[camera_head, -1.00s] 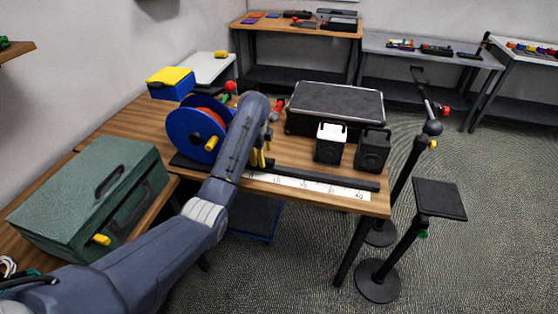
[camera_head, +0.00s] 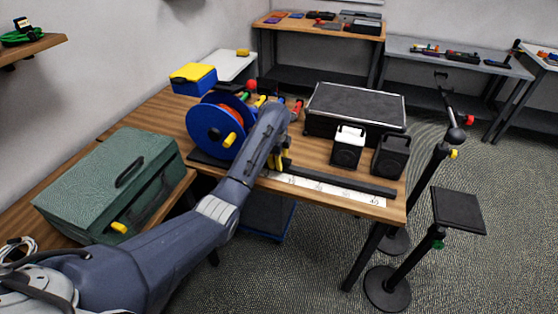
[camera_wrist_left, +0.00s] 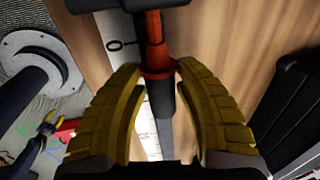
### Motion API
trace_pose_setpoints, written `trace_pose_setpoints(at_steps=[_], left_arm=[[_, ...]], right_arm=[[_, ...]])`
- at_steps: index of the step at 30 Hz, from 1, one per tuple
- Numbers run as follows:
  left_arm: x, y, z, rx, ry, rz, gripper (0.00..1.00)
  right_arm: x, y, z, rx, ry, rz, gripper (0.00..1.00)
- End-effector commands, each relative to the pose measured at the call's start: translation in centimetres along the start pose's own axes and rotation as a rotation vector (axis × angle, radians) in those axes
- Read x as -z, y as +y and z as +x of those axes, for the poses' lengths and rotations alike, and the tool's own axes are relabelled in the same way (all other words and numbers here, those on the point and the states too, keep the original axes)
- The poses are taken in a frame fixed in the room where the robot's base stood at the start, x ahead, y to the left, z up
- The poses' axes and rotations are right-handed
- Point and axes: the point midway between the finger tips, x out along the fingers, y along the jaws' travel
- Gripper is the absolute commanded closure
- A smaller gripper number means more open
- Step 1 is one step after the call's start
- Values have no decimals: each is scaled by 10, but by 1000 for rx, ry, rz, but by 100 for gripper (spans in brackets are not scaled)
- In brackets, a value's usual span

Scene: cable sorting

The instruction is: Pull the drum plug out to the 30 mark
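The cable drum (camera_head: 204,128) has blue flanges and a red winding, and stands on the wooden table left of my left gripper. My left gripper (camera_head: 280,162) is down over the track beside the drum. A white scale strip (camera_head: 335,189) with black marks runs along the front edge. My right gripper is not in view.
A dark rail (camera_head: 345,182) runs beside the scale. Behind it are a white-fronted speaker (camera_head: 347,147), a black speaker (camera_head: 391,156) and a black case (camera_head: 355,108). A green toolbox (camera_head: 105,180) stands at left, and a stand (camera_head: 457,212) stands right of the table.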

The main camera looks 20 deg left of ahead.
Motion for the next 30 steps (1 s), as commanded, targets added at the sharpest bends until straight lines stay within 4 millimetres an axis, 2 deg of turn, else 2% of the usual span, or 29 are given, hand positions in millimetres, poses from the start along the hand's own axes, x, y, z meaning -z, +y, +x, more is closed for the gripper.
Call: trace_pose_setpoints(at_steps=[1,8,15,19,23,30], left_arm=[[0,0,0,0,0,0,75],[0,0,0,0,0,0,100],[1,0,0,0,0,0,100],[10,0,0,0,2,1,100],[34,0,0,-1,2,4,100],[104,1,0,-1,3,0,100]], right_arm=[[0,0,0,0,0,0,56],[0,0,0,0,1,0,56],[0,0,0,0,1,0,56],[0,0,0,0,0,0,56],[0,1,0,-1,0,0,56],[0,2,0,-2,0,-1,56]])
